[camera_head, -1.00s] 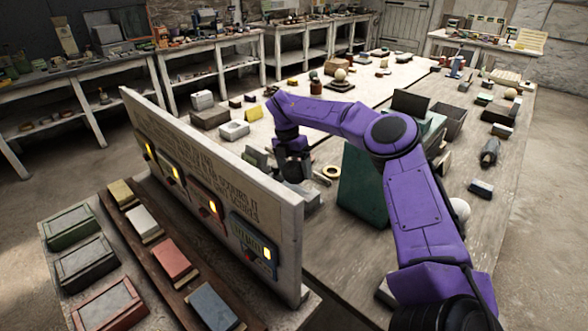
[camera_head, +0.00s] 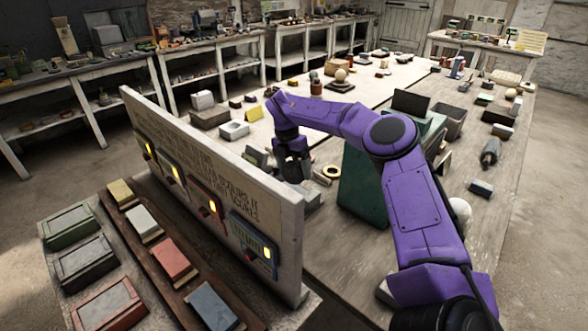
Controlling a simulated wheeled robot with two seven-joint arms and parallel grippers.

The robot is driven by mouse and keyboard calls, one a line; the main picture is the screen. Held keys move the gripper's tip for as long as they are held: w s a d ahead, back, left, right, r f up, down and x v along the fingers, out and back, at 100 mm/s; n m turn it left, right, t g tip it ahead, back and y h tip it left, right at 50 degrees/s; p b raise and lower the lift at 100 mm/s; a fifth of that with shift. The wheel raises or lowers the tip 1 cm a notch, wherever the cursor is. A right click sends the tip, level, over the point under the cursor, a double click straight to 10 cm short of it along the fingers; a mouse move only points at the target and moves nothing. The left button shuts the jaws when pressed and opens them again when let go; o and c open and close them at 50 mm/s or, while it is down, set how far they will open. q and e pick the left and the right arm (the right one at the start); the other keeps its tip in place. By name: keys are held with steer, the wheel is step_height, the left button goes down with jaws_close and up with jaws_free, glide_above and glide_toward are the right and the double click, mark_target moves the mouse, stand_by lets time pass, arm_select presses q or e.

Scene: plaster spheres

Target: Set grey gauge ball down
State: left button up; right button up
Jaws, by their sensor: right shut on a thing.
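My right gripper (camera_head: 293,170) hangs at the end of my purple arm, pointing down behind the upright board. It is shut on a small, dark, round thing, apparently the grey gauge ball, which is mostly hidden by the fingers. The ball is low over the wooden table, close to a pale block; I cannot tell whether it touches anything below. My left gripper is not in view.
The upright lettered board (camera_head: 215,175) with lit panels stands left of the gripper. A green box-like housing (camera_head: 362,185) stands to its right. A pale sphere (camera_head: 461,209) is partly hidden behind my arm.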

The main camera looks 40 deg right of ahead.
steer(key=shift+f+b, duration=2.55)
steer(key=shift+f, duration=0.35)
steer(key=o, duration=1.5)
steer(key=shift+w+r+p, duration=0.1)
steer(key=shift+r+p, duration=0.75)
steer(key=shift+r, duration=0.25)
steer(key=shift+s+a+r+p, duration=0.1)
steer(key=shift+s+r+p, duration=0.15)
steer(key=shift+r+p, duration=0.55)
steer(key=shift+w+b, duration=0.15)
steer(key=shift+b, duration=0.15)
steer(key=shift+r, duration=0.1)
